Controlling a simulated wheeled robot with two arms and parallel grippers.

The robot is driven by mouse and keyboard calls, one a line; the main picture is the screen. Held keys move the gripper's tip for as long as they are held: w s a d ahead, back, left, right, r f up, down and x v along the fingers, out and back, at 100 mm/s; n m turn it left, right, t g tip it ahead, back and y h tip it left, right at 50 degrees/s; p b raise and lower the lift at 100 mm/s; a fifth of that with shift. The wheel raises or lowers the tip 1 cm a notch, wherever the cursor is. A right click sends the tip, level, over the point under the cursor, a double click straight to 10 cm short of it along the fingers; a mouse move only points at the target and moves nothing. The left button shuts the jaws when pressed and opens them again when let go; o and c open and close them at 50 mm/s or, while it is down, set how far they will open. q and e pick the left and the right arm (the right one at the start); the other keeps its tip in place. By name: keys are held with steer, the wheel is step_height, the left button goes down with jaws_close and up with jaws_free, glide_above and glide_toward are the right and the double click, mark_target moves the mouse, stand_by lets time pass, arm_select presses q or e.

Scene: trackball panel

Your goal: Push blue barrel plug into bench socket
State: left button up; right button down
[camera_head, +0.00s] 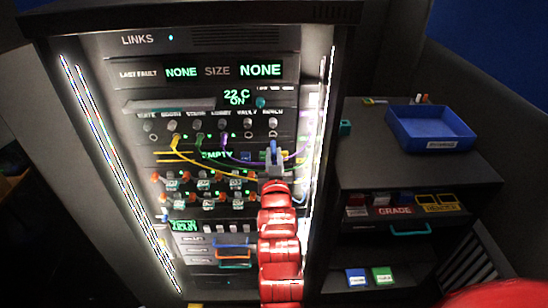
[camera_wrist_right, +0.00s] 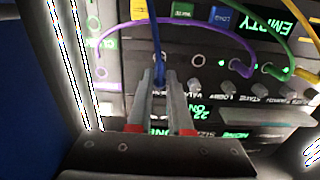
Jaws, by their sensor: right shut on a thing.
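The blue barrel plug (camera_wrist_right: 160,74) is between the fingertips of my right gripper (camera_wrist_right: 161,84), its blue cable (camera_wrist_right: 157,35) running away from the fingers in the wrist view. In the head view, my right gripper (camera_head: 272,165) is shut on it in front of the rack, just below the socket row, with blue (camera_head: 274,148) showing above the fingers. The bench socket (camera_head: 273,135) is at the right end of the row, above the gripper. Whether the plug touches the panel cannot be told. My left gripper is not in view.
Yellow (camera_head: 175,145), green (camera_head: 198,146) and purple (camera_head: 224,145) cables hang from neighbouring sockets. The vault socket (camera_wrist_right: 183,67) looks empty. A lit strip (camera_head: 318,150) edges the rack on the right. A blue tray (camera_head: 430,140) sits on a side cabinet.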

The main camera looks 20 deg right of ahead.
steer(key=shift+b+x, duration=1.3)
steer(key=shift+x, duration=1.1)
steer(key=c, duration=0.8)
jaws_free()
steer(key=shift+o, duration=0.2)
steer(key=shift+s+a+f, duration=0.1)
steer(key=shift+s+a, duration=0.1)
steer(key=shift+s, duration=0.35)
steer(key=b+v, duration=0.2)
steer(key=v, duration=0.4)
steer(key=shift+s+a, duration=0.15)
steer(key=shift+s, duration=0.2)
steer(key=p, duration=1.2)
glide_toward(273, 148)
steer(key=v, duration=0.5)
steer(key=shift+s+f, duration=0.1)
steer(key=shift+f, duration=0.2)
